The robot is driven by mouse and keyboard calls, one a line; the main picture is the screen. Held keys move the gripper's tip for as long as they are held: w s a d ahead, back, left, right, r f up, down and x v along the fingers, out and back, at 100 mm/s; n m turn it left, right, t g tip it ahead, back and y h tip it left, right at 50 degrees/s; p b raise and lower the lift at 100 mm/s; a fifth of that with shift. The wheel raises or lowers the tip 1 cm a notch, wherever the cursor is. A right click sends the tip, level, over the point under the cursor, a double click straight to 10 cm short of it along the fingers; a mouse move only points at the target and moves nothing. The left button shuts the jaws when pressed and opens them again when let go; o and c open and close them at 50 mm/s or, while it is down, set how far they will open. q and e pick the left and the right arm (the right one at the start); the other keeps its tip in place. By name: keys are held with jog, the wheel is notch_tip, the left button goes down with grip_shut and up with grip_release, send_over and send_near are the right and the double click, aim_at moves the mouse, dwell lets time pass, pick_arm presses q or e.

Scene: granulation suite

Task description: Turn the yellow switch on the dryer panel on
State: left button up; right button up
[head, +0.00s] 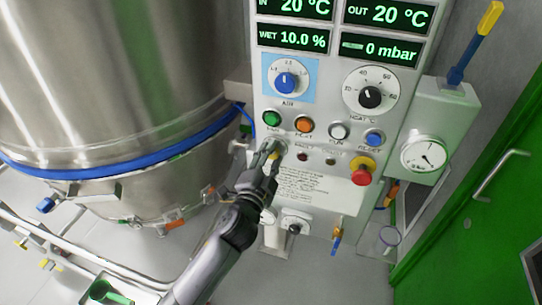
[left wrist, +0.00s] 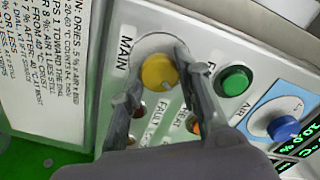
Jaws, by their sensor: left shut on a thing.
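The yellow switch (left wrist: 158,71), a round knob beside the word MAIN, sits on a pale round plate on the dryer panel (head: 325,188). My left gripper (left wrist: 158,76) has one finger on each side of the knob and is shut on it. In the head view my left gripper (head: 269,152) reaches up to the left edge of the panel, below the green button, and mostly hides the switch. I cannot tell the switch's exact pointer direction. My right gripper is not in view.
Close to the fingers are a green button (head: 271,118) and an orange button (head: 304,125). A red stop knob (head: 361,176) is farther right. A blue air dial (head: 285,83) is above. The steel vessel (head: 110,70) stands left, and the green door (head: 480,190) is right.

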pick_arm(q)
jog(key=o, duration=1.1)
jog(key=shift+o, duration=0.2)
jog(key=shift+s, duration=0.15)
jog(key=v, duration=1.1)
jog(key=shift+s, duration=0.35)
jog(key=shift+a, duration=0.15)
